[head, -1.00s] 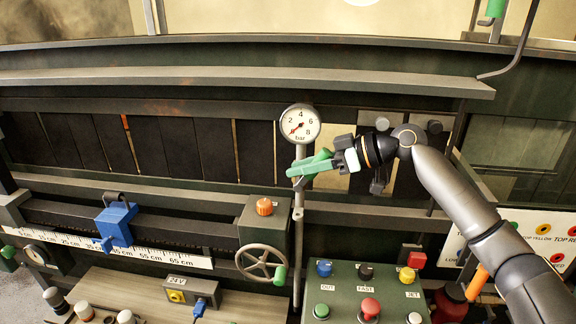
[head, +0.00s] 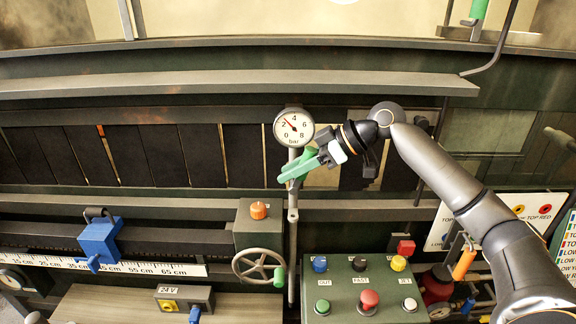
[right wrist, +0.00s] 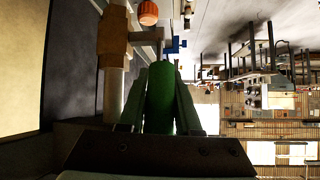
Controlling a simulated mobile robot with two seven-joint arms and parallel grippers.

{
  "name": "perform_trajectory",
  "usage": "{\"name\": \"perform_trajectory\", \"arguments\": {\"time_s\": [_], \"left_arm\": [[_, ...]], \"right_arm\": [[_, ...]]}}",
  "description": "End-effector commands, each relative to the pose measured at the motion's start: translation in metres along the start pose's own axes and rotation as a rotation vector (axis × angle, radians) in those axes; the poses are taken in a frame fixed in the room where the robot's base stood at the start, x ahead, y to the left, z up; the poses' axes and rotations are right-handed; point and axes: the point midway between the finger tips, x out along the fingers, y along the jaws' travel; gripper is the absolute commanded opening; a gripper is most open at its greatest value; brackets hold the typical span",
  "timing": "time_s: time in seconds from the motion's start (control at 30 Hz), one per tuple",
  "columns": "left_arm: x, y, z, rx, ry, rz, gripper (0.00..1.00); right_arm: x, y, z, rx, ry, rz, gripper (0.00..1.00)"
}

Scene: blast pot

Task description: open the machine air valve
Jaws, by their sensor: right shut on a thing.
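The machine air valve's green lever (head: 292,175) sits on the grey vertical pipe (head: 292,245), below the round pressure gauge (head: 294,127). The gauge needle points up and left, near the 2. My right gripper (head: 315,165) is shut on the green lever, coming from the right. In the right wrist view the green lever (right wrist: 160,98) lies between the two fingers, with the pipe (right wrist: 113,95) and a brass-coloured valve body (right wrist: 113,32) to its left. In the head view the gripper and lever hide part of the valve. My left gripper is not in view.
A handwheel (head: 258,266) with a green knob and an orange knob (head: 259,210) are below left. A button panel (head: 340,290) is below right. A blue clamp (head: 99,240) sits on the rail at left. A ledge (head: 230,83) runs above the gauge.

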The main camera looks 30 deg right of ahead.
Motion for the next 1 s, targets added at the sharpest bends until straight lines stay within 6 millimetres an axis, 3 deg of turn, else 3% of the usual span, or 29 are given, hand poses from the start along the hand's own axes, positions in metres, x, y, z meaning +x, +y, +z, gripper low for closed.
{"name": "perform_trajectory", "arguments": {"time_s": [0.5,0.53,0.6,0.87,1.0], "left_arm": [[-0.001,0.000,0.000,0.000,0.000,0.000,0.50],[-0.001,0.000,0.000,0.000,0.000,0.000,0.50],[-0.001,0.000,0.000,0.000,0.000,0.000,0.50],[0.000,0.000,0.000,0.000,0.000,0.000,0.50],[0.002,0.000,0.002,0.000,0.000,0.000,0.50]], "right_arm": [[-0.002,-0.001,0.001,-0.001,-0.005,0.003,0.00],[-0.002,-0.001,0.001,-0.001,-0.005,0.003,0.36],[-0.002,-0.001,0.001,-0.001,-0.005,0.003,0.43],[-0.002,-0.001,0.001,-0.001,-0.006,0.003,0.44],[-0.012,0.000,0.002,0.000,-0.008,0.004,0.44]]}}
